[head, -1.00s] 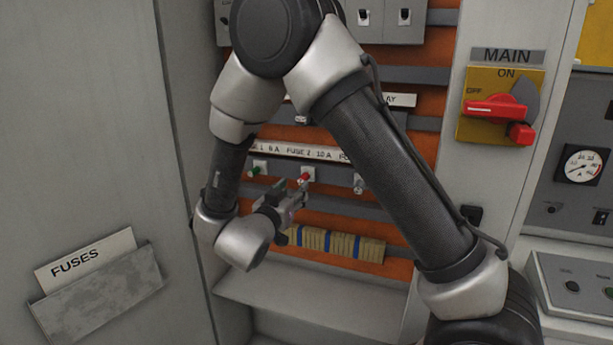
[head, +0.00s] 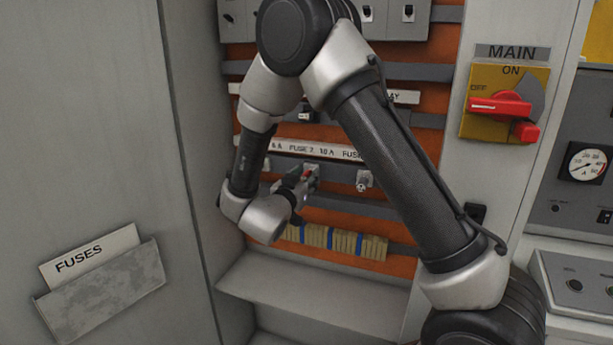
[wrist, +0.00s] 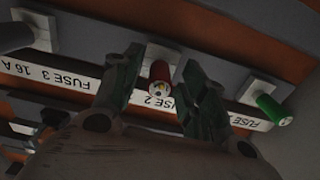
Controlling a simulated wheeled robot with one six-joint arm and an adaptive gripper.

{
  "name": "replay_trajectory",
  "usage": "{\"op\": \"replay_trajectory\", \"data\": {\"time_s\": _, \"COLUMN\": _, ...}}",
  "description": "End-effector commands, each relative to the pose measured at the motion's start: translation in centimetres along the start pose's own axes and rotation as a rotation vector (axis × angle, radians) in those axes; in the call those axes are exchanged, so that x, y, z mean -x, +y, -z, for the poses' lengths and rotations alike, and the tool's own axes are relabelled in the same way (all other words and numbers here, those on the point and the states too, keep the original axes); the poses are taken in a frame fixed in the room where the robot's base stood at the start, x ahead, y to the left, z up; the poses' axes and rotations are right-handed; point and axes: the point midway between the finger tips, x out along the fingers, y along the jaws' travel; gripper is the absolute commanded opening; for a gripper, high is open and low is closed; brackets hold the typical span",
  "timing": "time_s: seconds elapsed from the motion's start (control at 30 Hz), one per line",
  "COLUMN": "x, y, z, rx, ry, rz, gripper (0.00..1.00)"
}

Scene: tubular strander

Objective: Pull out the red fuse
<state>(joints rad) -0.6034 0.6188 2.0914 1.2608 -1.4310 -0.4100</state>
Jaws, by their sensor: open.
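The red fuse (wrist: 159,78) sits in its white holder in the middle of the fuse row, under the FUSE 2 10 A label, in the wrist view. In the head view only a bit of its red (head: 307,173) shows past my gripper (head: 300,183). In the wrist view my gripper (wrist: 158,88) is open, with one green-padded finger on each side of the red fuse. The fingers stand around its outer end. I cannot tell whether either finger touches it.
A green fuse (wrist: 272,109) is to the right in the wrist view, and a grey fuse (wrist: 17,36) to the left. The label strip (wrist: 60,82) runs close by the fingers. A FUSES pocket (head: 105,285) is on the left door. A tan terminal block (head: 345,243) is below.

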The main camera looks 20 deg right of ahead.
Motion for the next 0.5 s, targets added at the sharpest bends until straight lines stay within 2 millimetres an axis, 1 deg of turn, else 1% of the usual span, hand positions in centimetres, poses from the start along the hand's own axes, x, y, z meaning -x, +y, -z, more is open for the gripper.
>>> {"op": "replay_trajectory", "data": {"time_s": 0.1, "x": -1.0, "y": 0.0, "z": 0.0, "rx": 0.000, "ry": 0.001, "rz": -0.002, "gripper": 0.43}}
{"op": "replay_trajectory", "data": {"time_s": 0.2, "x": -1.4, "y": 0.0, "z": 0.0, "rx": 0.000, "ry": 0.001, "rz": -0.001, "gripper": 0.43}}
{"op": "replay_trajectory", "data": {"time_s": 0.5, "x": -1.6, "y": 0.0, "z": 0.0, "rx": 0.000, "ry": 0.000, "rz": 0.000, "gripper": 0.43}}
